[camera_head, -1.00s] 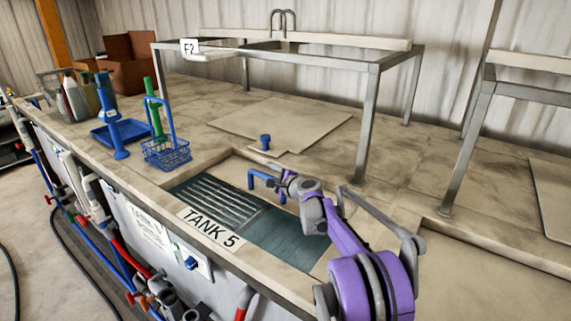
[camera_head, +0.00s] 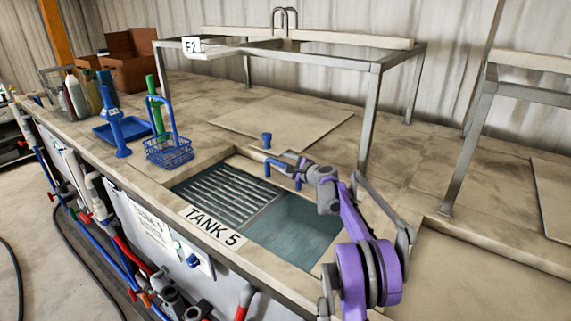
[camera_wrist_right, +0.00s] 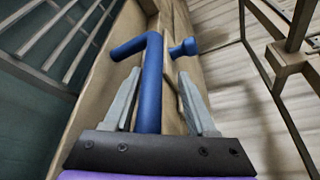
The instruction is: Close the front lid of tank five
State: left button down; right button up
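Tank five's opening shows in the head view behind the "TANK 5" label (camera_head: 213,225), with a slatted grate (camera_head: 222,193) at left and dark liquid (camera_head: 295,228) at right. A bent blue handle (camera_head: 282,168) stands at its back edge. In the right wrist view the blue handle (camera_wrist_right: 150,85) runs between the two grey fingers of my right gripper (camera_wrist_right: 160,72). The left finger is close against it, and a gap shows at the right finger. The lid panel is hard to tell from the beige rim. My left gripper is out of view.
A blue knob (camera_head: 267,140) stands just behind the opening. A metal frame (camera_head: 368,120) stands behind the tank. A blue basket (camera_head: 170,152), a blue tray (camera_head: 120,130) and bottles (camera_head: 75,95) stand at left. A flat panel (camera_head: 285,122) lies further back.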

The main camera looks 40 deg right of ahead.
jog(key=v, duration=1.2)
jog(key=shift+s, duration=0.2)
dwell(0.5)
jog(key=shift+r, duration=0.1)
dwell(0.5)
